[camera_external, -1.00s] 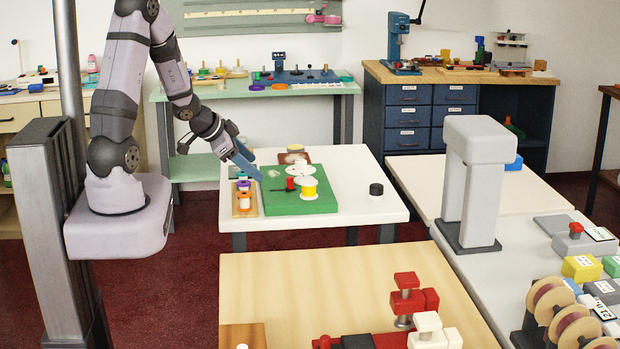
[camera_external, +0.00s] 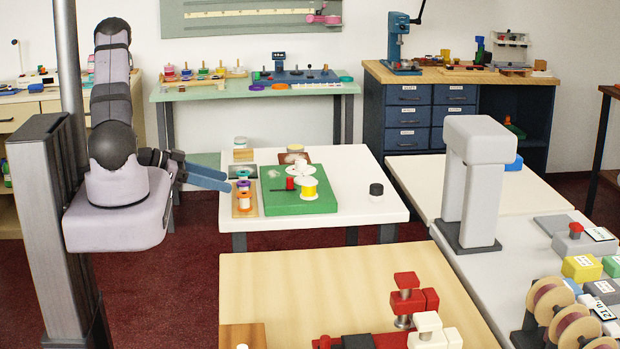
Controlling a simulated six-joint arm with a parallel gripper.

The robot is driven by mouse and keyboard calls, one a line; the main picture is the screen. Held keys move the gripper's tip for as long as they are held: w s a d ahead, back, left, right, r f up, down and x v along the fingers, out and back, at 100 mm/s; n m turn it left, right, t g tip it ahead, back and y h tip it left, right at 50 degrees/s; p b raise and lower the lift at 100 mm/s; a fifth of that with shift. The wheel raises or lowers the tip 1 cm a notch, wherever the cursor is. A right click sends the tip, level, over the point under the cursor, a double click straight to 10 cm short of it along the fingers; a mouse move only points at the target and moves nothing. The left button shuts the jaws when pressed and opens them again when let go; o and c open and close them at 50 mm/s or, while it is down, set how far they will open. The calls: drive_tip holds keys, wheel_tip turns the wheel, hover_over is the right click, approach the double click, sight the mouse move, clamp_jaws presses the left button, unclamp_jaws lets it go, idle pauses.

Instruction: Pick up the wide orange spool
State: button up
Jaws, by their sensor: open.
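A small spool with an orange top and a white body (camera_external: 244,203) stands in the front part of a wooden rack (camera_external: 252,212) at the left of the white table. A purple-and-white spool (camera_external: 243,186) stands just behind it in the rack. My gripper (camera_external: 230,184) is open and empty, its long blue fingers pointing right. In the picture its fingertips lie just left of the spools, apart from the orange one; the exact depth cannot be told.
A green board (camera_external: 300,203) with a yellow spool (camera_external: 308,188), a white disc and a red peg lies right of the rack.

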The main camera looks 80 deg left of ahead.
sight(244, 200)
drive_tip(key=shift+f, duration=2)
drive_tip(key=shift+r+p+x, duration=0.1)
drive_tip(key=shift+p+x, duration=0.75)
drive_tip(key=shift+x, duration=0.8)
drive_tip(key=shift+r+p+x, duration=0.15)
drive_tip(key=shift+p+x, duration=0.65)
drive_tip(key=shift+x, duration=0.85)
drive_tip(key=shift+w+a+f, duration=0.1)
drive_tip(key=shift+w+f, duration=0.1)
drive_tip(key=shift+w, duration=0.25)
drive_tip(key=c, duration=1.1)
